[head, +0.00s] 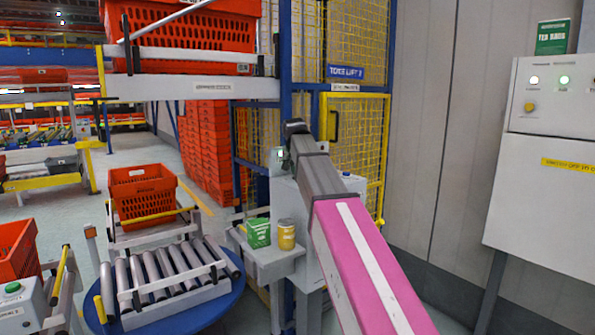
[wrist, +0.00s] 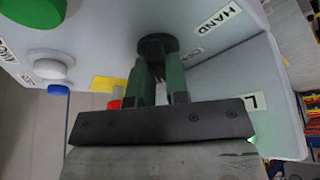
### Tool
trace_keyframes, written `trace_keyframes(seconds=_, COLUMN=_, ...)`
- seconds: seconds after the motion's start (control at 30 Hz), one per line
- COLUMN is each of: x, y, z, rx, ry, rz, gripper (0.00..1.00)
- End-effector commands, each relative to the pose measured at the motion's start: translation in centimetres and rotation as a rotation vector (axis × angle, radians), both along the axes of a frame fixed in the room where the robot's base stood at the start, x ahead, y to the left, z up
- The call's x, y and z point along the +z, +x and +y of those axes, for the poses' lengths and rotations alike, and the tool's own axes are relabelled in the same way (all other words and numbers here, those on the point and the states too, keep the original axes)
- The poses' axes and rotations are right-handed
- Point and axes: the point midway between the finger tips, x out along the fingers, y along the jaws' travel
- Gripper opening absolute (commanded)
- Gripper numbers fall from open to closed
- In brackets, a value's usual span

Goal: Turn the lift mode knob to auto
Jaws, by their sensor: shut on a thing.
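The black lift mode knob (wrist: 157,43) sits on a light grey control box (wrist: 225,75) in the wrist view. My gripper (wrist: 161,72) has its two green fingers closed around the knob. A "HAND" label is beside the knob; other labels are partly cut off or too small to read, and I cannot tell which mode the knob points at. In the head view the control box (head: 290,193) stands by the yellow mesh cage, partly behind my arm. The knob and the fingers' contact are hidden there.
A large green button (wrist: 35,10), a white button (wrist: 50,68) and a small blue one (wrist: 58,90) are near the knob. A small shelf (head: 268,255) holds a green box (head: 258,233) and a yellow jar (head: 287,235). The roller conveyor (head: 165,275) is at left, a white cabinet (head: 550,190) at right.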

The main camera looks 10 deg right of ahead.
Motion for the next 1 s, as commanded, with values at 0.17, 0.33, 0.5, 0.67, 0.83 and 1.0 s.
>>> trace_keyframes(seconds=0.17, x=-0.4, y=-0.1, z=-0.1, rx=-0.006, ry=0.001, rz=0.007, gripper=0.4)
trace_keyframes(seconds=0.33, x=-0.3, y=-0.2, z=-0.2, rx=-0.006, ry=-0.002, rz=0.006, gripper=0.4)
trace_keyframes(seconds=0.5, x=-0.2, y=-0.1, z=-0.1, rx=-0.003, ry=-0.001, rz=0.003, gripper=0.4)
trace_keyframes(seconds=0.67, x=-0.1, y=-0.1, z=-0.1, rx=-0.002, ry=0.0, rz=0.002, gripper=0.4)
trace_keyframes(seconds=0.83, x=1.0, y=-0.5, z=0.1, rx=-0.001, ry=0.0, rz=0.002, gripper=0.4)
trace_keyframes(seconds=1.0, x=3.6, y=-1.5, z=0.4, rx=-0.001, ry=-0.001, rz=0.0, gripper=0.4)
